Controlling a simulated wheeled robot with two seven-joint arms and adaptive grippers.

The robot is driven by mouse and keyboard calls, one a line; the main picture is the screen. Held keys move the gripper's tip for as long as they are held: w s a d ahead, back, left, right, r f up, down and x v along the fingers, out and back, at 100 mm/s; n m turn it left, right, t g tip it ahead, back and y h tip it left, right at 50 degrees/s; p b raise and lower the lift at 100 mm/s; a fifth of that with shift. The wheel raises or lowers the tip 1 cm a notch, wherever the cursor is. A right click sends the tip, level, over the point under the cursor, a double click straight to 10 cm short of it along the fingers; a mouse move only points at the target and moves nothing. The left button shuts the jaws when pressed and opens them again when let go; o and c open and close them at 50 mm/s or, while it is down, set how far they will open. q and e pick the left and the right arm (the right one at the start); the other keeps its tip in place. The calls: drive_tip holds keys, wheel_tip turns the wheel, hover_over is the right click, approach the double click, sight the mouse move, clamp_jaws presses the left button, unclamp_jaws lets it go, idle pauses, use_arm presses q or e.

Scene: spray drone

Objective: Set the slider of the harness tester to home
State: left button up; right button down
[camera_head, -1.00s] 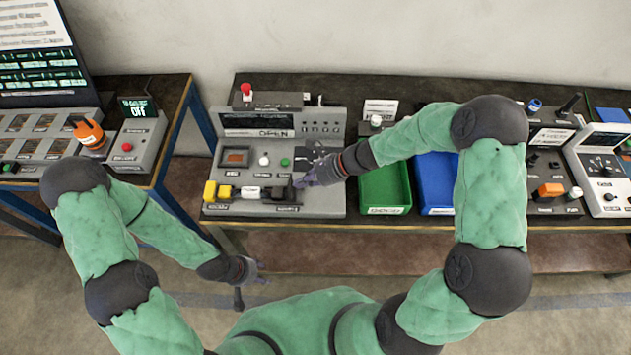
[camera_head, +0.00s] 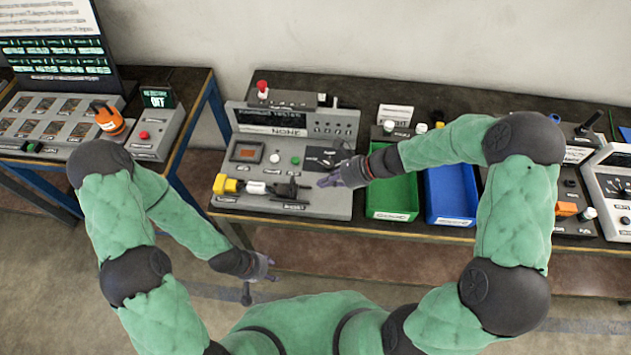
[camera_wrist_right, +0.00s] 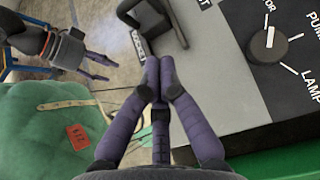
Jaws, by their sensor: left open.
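The harness tester (camera_head: 330,205) is a grey console on the middle table, and its display reads "NONE". Along its front lie a yellow block (camera_head: 232,185), a white piece (camera_head: 256,188) and a black slider part (camera_head: 287,190). My right gripper (camera_head: 327,181) hovers at the tester's right side, pointing left, apart from the black part. In the right wrist view its fingertips (camera_wrist_right: 158,66) are together with nothing seen between them; a black handle (camera_wrist_right: 150,18) lies beyond them. My left gripper (camera_head: 268,270) is open and empty, in front of the table edge.
A selector dial (camera_wrist_right: 268,40) marked "PUMP" and "LAMP" sits on the tester's black panel, close to my right gripper. A green bin (camera_head: 392,215) and a blue bin (camera_head: 452,221) stand to the right. A red-topped button (camera_head: 262,88) is behind the tester.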

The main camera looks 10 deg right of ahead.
use_arm(q)
drive_tip(key=shift+w+a+r+p, duration=0.1)
drive_tip(key=shift+a+r+p, duration=0.2)
drive_tip(key=shift+r+p, duration=0.3)
use_arm(e)
drive_tip(key=v, duration=0.7)
drive_tip(key=shift+r, duration=0.25)
drive_tip(key=shift+a, duration=0.1)
